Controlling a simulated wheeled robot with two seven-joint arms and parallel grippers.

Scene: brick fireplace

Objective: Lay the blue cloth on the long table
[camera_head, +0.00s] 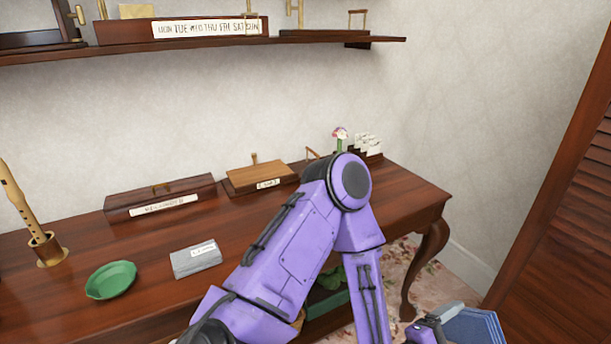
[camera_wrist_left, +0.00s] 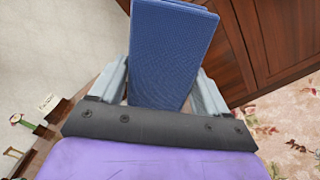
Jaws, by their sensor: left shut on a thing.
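The blue cloth (camera_head: 472,328) is folded into a flat block at the lower right in the head view, cut off by the bottom edge. It also shows large in the left wrist view (camera_wrist_left: 170,45). My left gripper (camera_head: 430,331) is shut on it, with the cloth between the two fingers (camera_wrist_left: 165,85). The cloth is held off to the right of the long table (camera_head: 405,198), clear of its top. The long table is dark wood, and my purple left arm hides part of its top. My right gripper is not in view.
On the table are a green dish (camera_head: 111,280), a grey folded cloth (camera_head: 196,260) with a label, a wooden holder with a flute (camera_head: 18,200), a long box (camera_head: 160,197) and a smaller box (camera_head: 262,178). A wall shelf (camera_head: 330,43) is above. A louvred door (camera_head: 560,215) stands at right.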

